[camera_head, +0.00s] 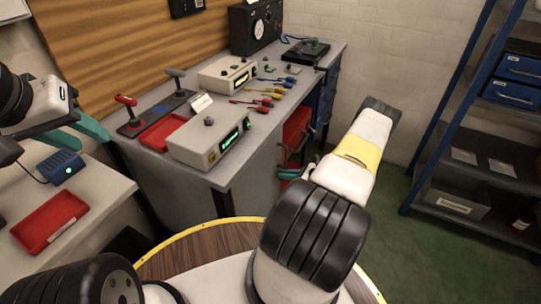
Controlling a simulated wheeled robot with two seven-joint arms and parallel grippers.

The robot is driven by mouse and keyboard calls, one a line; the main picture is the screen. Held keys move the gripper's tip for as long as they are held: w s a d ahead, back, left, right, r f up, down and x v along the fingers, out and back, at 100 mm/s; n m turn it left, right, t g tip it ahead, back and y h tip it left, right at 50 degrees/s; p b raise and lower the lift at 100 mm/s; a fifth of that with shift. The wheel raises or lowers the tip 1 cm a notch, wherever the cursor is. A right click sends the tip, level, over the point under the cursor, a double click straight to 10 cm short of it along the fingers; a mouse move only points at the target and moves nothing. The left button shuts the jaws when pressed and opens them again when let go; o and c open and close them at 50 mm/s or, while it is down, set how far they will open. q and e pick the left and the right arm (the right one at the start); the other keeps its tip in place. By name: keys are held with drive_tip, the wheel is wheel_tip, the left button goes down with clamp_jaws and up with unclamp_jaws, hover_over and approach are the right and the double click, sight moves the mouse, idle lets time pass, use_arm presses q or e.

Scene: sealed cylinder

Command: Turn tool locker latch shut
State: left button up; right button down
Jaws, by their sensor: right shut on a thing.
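The red tool locker (296,131) is partly visible at the right end of the grey workbench, below its top. My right arm reaches to it and covers much of its lower front. My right gripper (288,173) has teal fingers just at the locker's lower part. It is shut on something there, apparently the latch. The latch is too small and too covered to make out its angle. My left gripper (82,130), also with teal fingers, is at the left above the light table. Its fingers are apart and nothing shows between them.
The grey workbench (185,183) carries instrument boxes (210,140), screwdrivers (262,97) and a red tray (163,132). Another red tray (50,222) and a blue box (62,167) are at left. A blue-framed shelf (480,170) stands right. Green floor lies between.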

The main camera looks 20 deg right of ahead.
drive_tip(key=shift+s, duration=0.1)
drive_tip(key=n+t+h, duration=0.1)
drive_tip(key=n, duration=0.1)
drive_tip(key=a+n+t+h, duration=0.1)
drive_tip(key=n+t, duration=0.1)
drive_tip(key=n, duration=0.1)
drive_tip(key=s+f+n+t+h, duration=0.1)
drive_tip(key=n, duration=0.1)
drive_tip(key=shift+s+a+f+n, duration=0.1)
drive_tip(key=shift+a+n, duration=0.2)
drive_tip(key=shift+n, duration=0.1)
drive_tip(key=n+t, duration=0.2)
drive_tip(key=n, duration=0.1)
drive_tip(key=shift+s+a+f, duration=0.1)
drive_tip(key=shift+f, duration=0.3)
drive_tip(key=shift+f+n+t, duration=0.25)
drive_tip(key=shift+n+t, duration=0.25)
drive_tip(key=shift+n, duration=0.7)
drive_tip(key=c, duration=1.5)
unclamp_jaws()
